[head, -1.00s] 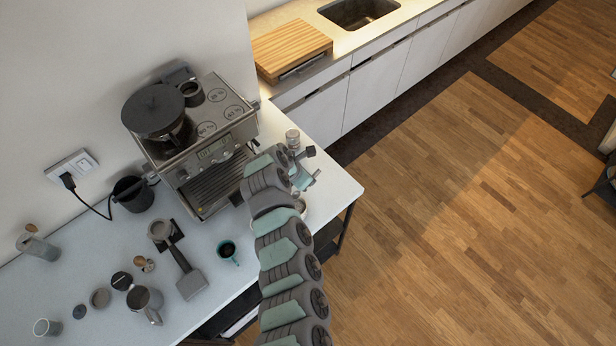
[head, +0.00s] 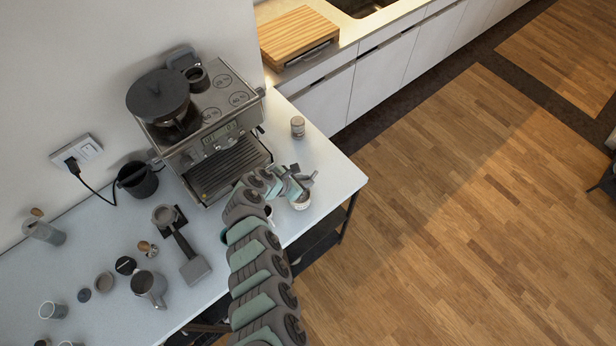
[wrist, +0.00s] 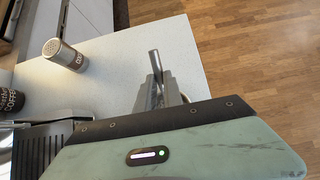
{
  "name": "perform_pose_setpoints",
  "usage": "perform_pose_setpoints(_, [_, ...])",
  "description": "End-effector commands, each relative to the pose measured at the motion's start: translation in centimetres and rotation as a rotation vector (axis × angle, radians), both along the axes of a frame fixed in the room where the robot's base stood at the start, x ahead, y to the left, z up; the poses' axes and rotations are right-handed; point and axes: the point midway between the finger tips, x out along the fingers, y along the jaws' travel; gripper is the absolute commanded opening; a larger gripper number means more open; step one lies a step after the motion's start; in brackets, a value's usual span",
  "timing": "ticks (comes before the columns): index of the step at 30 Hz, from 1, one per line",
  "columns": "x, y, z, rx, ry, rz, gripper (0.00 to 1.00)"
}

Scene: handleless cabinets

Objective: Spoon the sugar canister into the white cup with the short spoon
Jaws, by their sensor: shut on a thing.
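My gripper (head: 303,181) is above the right end of the counter. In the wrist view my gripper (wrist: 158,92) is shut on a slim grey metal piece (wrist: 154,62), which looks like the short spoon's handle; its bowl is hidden. A pale round vessel (head: 301,202) stands just below my gripper, partly covered by it; I cannot tell whether it is the white cup or the sugar canister.
The espresso machine (head: 215,150) stands left of my gripper. A portafilter (head: 182,245), a metal jug (head: 148,287) and pale cups (head: 53,310) stand further left. The counter's front right edge is close to the gripper. Free counter (wrist: 112,82) lies around the small canister.

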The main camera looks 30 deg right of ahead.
Motion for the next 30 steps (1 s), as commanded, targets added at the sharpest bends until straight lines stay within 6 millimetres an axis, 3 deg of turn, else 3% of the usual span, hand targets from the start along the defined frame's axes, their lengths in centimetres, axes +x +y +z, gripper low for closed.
perform_pose_setpoints(3, [-0.2, 0.5, -1.3, -0.038, -0.008, 0.001, 0.0])
perform_pose_setpoints(16, [-0.5, 1.4, -2.9, -0.129, -0.029, -0.002, 0.0])
perform_pose_setpoints(18, [-0.5, 1.2, -1.9, -0.112, -0.023, -0.006, 0.0])
perform_pose_setpoints(30, [-0.4, 1.3, -2.2, -0.045, -0.009, -0.003, 0.0])
